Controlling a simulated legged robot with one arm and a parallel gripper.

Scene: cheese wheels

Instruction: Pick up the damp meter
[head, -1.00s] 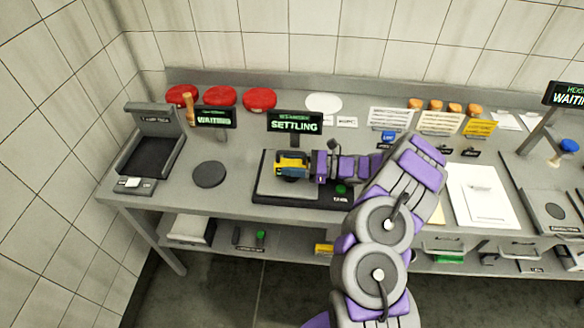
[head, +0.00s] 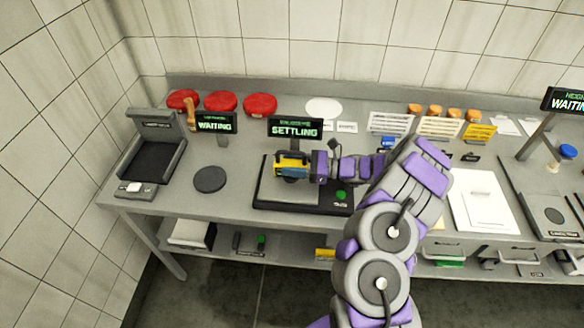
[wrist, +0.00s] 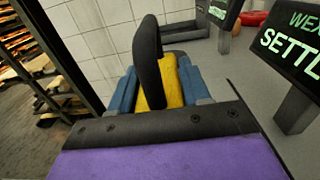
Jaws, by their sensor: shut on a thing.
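The damp meter looks to be the yellow and blue device (head: 291,163) over the dark scale platform (head: 270,196) in the head view. It also shows in the wrist view, with a yellow middle (wrist: 174,82) between blue sides. My gripper (head: 308,166) comes in from the right and is shut on it. In the wrist view a dark finger (wrist: 148,58) lies against the yellow part. The far finger is hidden. I cannot tell whether the device touches the platform or hangs just above it. The scale's sign (head: 295,129) reads SETTLING.
Red wheels (head: 220,102) stand along the back left. A round grey disc (head: 210,179) and a black-trayed device (head: 153,150) are to the left. A second sign (head: 214,123) reads WAITING. White boards (head: 482,200) lie to the right. A tiled wall closes the back.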

